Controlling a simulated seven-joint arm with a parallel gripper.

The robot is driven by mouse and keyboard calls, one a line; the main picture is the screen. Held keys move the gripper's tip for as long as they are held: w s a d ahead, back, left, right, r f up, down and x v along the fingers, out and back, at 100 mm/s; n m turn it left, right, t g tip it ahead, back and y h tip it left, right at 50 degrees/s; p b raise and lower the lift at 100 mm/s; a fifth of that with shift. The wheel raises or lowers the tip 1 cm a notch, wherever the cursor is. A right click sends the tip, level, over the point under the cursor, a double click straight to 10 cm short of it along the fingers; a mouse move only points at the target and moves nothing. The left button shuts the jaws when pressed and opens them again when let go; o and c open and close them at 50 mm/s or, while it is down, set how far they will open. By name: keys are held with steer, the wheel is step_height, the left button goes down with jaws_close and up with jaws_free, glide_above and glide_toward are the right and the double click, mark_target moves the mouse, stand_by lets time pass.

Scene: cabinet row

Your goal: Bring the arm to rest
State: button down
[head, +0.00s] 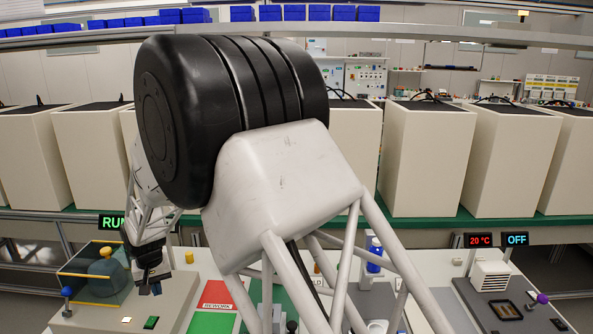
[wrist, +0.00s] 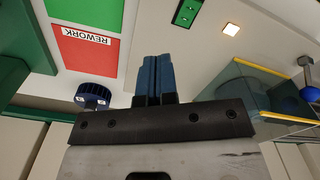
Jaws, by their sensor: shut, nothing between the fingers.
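My gripper (head: 150,288) hangs at the left of the head view, pointing down above the front left of the bench, beside the machine with the clear yellow-edged cover (head: 95,270). In the wrist view my gripper's blue fingers (wrist: 153,72) are together with nothing between them. My arm's large black joint and pale lattice link fill the middle of the head view and hide part of the bench behind them.
The red REWORK pad (head: 217,294) and a green pad (head: 211,323) lie right of the machine. A blue bottle (head: 375,254) stands mid-bench. A dark unit (head: 507,310) with a purple knob is at right. Tall cream cabinets (head: 425,160) line the back.

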steer(key=s+d+r+m, duration=0.1)
steer(key=s+d+r, duration=0.1)
steer(key=d+r, duration=0.75)
steer(key=s+d+r+m+t, duration=0.15)
steer(key=d+r, duration=0.25)
steer(key=d, duration=1.1)
steer(key=s+d+r+m, duration=0.1)
steer(key=s+d+r, duration=0.35)
steer(key=d, duration=0.75)
steer(key=s+d+r+m, duration=0.2)
steer(key=s+d+r, duration=0.1)
steer(key=s+d, duration=2)
steer(key=shift+s+d+t, duration=0.2)
steer(key=shift+s+t, duration=0.25)
steer(key=shift+s, duration=0.25)
